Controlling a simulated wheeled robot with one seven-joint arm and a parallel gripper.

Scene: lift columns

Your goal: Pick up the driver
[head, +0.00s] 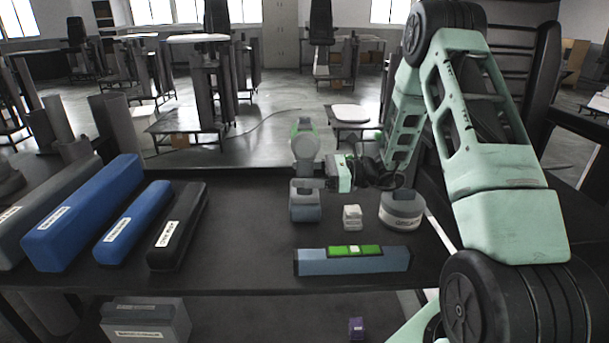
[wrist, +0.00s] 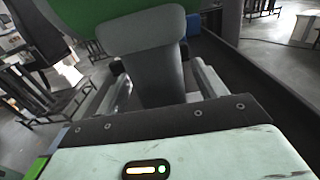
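The driver (head: 305,147) is a green and grey power tool standing upright on its block-like base (head: 305,207) on the dark table. My gripper (head: 309,184) reaches in from the right at the height of the driver's handle. In the wrist view, the grey handle (wrist: 160,78) stands between the two fingers of my gripper (wrist: 162,88), with the green body above it. The fingers are apart, one on each side of the handle, and small gaps seem to show beside it. The lower handle is hidden behind my gripper's body.
On the dark table (head: 240,233), a small white-grey box (head: 352,217) and a round grey container (head: 401,210) stand right of the driver. A blue-grey bar with a green level (head: 353,262) lies in front. Long blue and black cases (head: 178,228) lie left.

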